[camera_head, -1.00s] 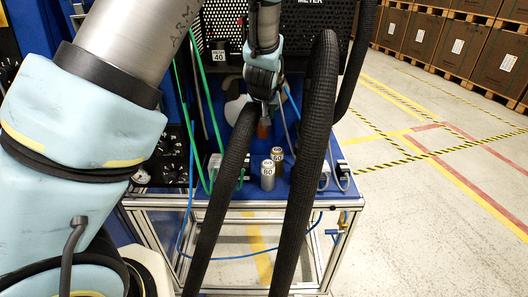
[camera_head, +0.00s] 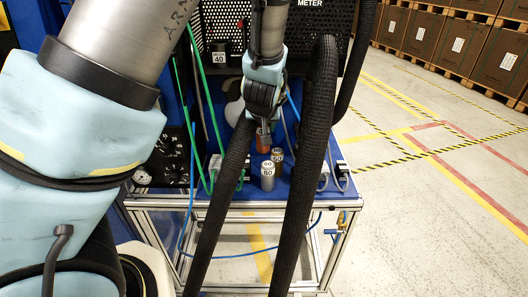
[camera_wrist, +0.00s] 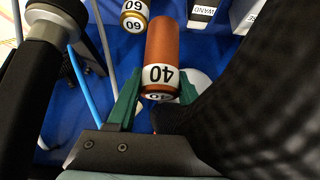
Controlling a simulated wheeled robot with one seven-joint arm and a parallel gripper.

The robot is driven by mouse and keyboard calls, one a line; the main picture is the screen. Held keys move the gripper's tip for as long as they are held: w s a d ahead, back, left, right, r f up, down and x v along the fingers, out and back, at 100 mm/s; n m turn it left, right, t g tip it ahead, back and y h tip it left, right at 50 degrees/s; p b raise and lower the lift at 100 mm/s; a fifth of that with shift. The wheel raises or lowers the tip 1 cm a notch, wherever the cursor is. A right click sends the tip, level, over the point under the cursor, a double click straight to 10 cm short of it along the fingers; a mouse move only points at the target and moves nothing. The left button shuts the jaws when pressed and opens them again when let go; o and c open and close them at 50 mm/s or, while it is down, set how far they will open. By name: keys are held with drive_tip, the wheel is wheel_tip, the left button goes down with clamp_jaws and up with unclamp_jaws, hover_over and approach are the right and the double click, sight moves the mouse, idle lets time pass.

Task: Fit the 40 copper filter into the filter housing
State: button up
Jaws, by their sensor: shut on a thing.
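The copper filter (camera_wrist: 165,45), a copper-coloured cylinder with a white band marked 40, is between the green fingers of my gripper (camera_wrist: 158,92). In the head view the copper filter (camera_head: 263,140) hangs below my gripper (camera_head: 263,117), above the blue bench top. A silver cylinder marked 80 (camera_head: 267,178) stands in front of it, with a brass-topped cylinder marked 60 (camera_head: 278,156) just behind that. The 60 cylinder also shows in the wrist view (camera_wrist: 134,14). I cannot make out the filter housing for certain; a dark block labelled 40 (camera_head: 219,56) sits at the back.
Thick black hoses (camera_head: 308,165) pass in front of the bench, and one fills the right of the wrist view. Green hoses (camera_head: 211,110) and a blue hose run near the gripper. A white rounded part (camera_head: 235,112) is left of it. Grey connector blocks stand at the bench's sides.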

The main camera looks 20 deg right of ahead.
drive_tip(key=shift+s+a+p, duration=0.2)
drive_tip(key=shift+s+a, duration=0.15)
drive_tip(key=shift+s, duration=0.4)
drive_tip(key=shift+s+a+p, duration=0.15)
drive_tip(key=shift+s+a, duration=0.2)
drive_tip(key=shift+s, duration=0.4)
drive_tip(key=shift+s+a+p, duration=0.2)
drive_tip(key=shift+s+a, duration=0.15)
drive_tip(key=shift+s, duration=0.4)
